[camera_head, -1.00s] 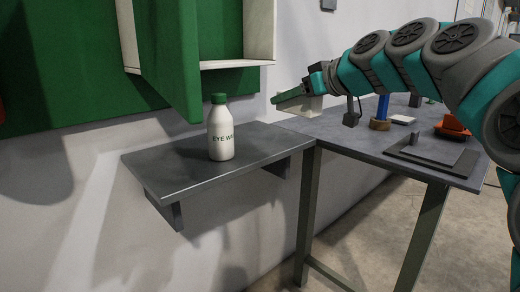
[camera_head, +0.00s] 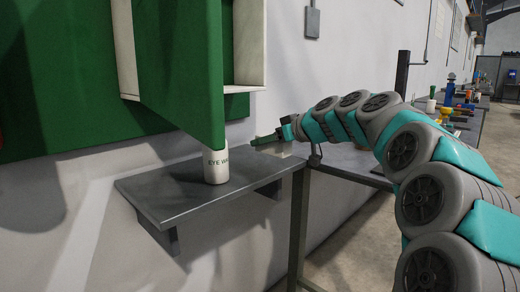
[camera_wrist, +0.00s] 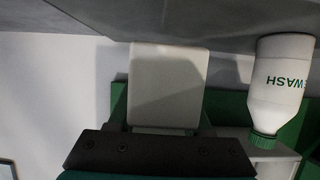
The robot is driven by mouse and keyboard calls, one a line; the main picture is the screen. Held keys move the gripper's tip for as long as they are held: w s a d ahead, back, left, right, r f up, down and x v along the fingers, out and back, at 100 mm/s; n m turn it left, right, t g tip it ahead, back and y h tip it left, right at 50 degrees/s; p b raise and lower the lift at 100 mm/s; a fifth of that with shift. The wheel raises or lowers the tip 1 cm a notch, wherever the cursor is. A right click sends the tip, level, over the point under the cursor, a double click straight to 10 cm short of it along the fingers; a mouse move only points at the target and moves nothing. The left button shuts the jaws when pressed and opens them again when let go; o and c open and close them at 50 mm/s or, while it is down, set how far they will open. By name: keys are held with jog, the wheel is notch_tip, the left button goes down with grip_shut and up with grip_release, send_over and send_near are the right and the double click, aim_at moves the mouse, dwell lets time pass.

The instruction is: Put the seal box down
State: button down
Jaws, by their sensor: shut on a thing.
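The seal box, a plain pale box (camera_wrist: 168,88), is held in my gripper (camera_head: 266,140). In the wrist view, which looks upside down, the box lies between the green fingers, with its far edge close to the grey shelf surface (camera_wrist: 200,18). I cannot tell whether box and shelf touch. In the head view the gripper is at the right end of the wall shelf (camera_head: 190,200), and the box (camera_head: 284,151) is only partly seen there, behind the gripper.
A white eye wash bottle (camera_head: 216,168) stands on the shelf, its green cap showing in the wrist view (camera_wrist: 264,139). An open green cabinet door (camera_head: 185,70) hangs in front of its top. A workbench (camera_head: 345,165) adjoins on the right. The shelf's front left is clear.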

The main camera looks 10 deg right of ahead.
aim_at(261, 161)
jog(key=w, duration=0.4)
jog(key=shift+a+f, duration=0.25)
jog(key=shift+a, duration=0.1)
jog(key=shift+f, duration=1.7)
jog(key=shift+f, duration=0.25)
jog(key=shift+c, duration=1.6)
grip_release()
jog(key=shift+r, duration=0.1)
jog(key=shift+r, duration=0.15)
jog(key=shift+s+d+r, duration=0.1)
jog(key=shift+s, duration=0.1)
jog(key=v, duration=1.1)
jog(key=shift+s+d+r+b, duration=0.1)
jog(key=shift+s+b, duration=0.15)
jog(key=shift+b, duration=0.05)
